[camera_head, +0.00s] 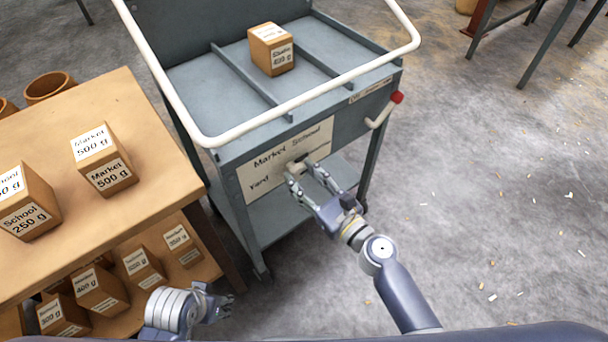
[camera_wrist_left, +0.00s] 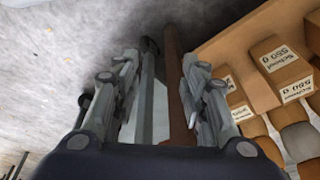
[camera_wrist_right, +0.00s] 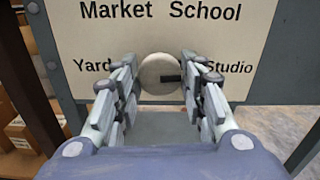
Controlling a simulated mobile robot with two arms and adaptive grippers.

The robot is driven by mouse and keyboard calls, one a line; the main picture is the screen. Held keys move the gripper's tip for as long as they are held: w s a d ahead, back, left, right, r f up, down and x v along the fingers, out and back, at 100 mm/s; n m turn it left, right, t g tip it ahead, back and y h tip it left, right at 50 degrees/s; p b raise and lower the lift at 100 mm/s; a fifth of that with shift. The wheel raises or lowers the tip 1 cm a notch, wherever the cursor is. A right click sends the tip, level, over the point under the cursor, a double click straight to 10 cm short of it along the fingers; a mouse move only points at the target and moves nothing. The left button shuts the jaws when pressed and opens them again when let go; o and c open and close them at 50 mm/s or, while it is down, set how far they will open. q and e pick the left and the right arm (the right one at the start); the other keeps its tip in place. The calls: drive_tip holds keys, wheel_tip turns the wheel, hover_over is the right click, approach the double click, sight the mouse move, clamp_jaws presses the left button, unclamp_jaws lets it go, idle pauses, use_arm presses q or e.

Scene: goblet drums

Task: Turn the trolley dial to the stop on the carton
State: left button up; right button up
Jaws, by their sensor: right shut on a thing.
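The grey trolley (camera_head: 230,150) carries a dial panel (camera_head: 262,165) on its near side. The round pale dial (camera_wrist_right: 157,72) has a dark mark pointing right, slightly down, towards Studio. Market and School are printed above it, Yard at lower left, Studio at lower right. My right gripper (camera_head: 308,168) is shut on the dial, a finger at each side in the right wrist view (camera_wrist_right: 158,80). A carton (camera_head: 271,50) sits on the trolley top between two dividers; its small label seems to read Studio, 400 g. My left gripper (camera_head: 218,302) is open and empty, low beside the bench.
A wooden bench (camera_head: 110,225) at left holds labelled cartons (camera_head: 104,160), with more on its lower shelf (camera_head: 178,245). The floor at right is open, with scattered chips.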

use_arm(q)
drive_tip(key=shift+f, duration=0.8)
use_arm(e)
drive_tip(key=shift+m, duration=0.6)
drive_tip(key=o, duration=1.1)
drive_tip(key=shift+c, duration=0.2)
drive_tip(key=v, duration=1.2)
